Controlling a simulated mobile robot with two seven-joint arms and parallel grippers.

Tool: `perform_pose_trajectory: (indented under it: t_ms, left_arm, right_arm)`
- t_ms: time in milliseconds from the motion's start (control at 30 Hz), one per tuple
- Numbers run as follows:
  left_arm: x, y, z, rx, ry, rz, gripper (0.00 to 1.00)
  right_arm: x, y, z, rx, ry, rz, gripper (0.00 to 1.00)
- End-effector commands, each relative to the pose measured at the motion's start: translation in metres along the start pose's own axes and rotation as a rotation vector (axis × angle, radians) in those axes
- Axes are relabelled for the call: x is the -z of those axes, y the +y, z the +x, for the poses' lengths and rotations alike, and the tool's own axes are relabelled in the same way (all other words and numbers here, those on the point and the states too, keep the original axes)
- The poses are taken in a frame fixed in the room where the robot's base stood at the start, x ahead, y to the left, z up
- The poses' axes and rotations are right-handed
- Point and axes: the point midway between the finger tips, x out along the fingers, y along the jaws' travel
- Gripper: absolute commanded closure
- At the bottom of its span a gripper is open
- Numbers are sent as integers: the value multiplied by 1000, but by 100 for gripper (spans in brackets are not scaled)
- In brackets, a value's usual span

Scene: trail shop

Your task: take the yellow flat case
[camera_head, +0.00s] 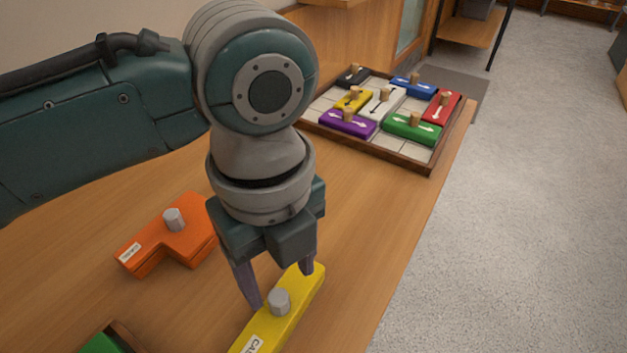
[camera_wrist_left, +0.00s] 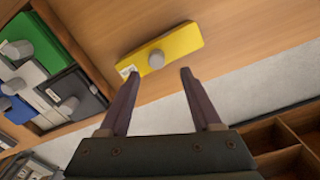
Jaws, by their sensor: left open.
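The yellow flat case (camera_head: 298,308) lies on the wooden counter at the bottom of the head view, with a grey round knob on top and a white label at its near end. It also shows in the left wrist view (camera_wrist_left: 180,48), ahead of the fingers. My left gripper (camera_head: 281,288) is open, fingers pointing down, above the case and near its knob. In the left wrist view the fingertips (camera_wrist_left: 158,78) are apart with nothing between them, and the knob lies just beyond the gap. My right gripper is not in view.
An orange case (camera_head: 172,238) lies left of the gripper. A green piece (camera_head: 101,343) in a dark-edged tray is at the bottom left. A wooden puzzle tray (camera_head: 432,165) with several coloured blocks stands at the back. The counter's right edge drops to grey floor (camera_head: 530,200).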

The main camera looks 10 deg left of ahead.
Motion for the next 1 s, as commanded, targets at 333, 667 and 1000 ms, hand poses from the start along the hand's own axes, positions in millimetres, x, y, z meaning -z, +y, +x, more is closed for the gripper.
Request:
perform_pose_trajectory:
  t_ms: [333, 667, 1000]
  left_arm:
    - [-5, 5, 48, -1, 0, -2, 35]
    - [-5, 5, 49, 2, 0, -1, 43]
    - [-5, 5, 49, 1, -1, -1, 81]
  right_arm:
    - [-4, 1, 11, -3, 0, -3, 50]
    - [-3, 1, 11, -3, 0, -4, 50]
    - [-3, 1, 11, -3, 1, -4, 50]
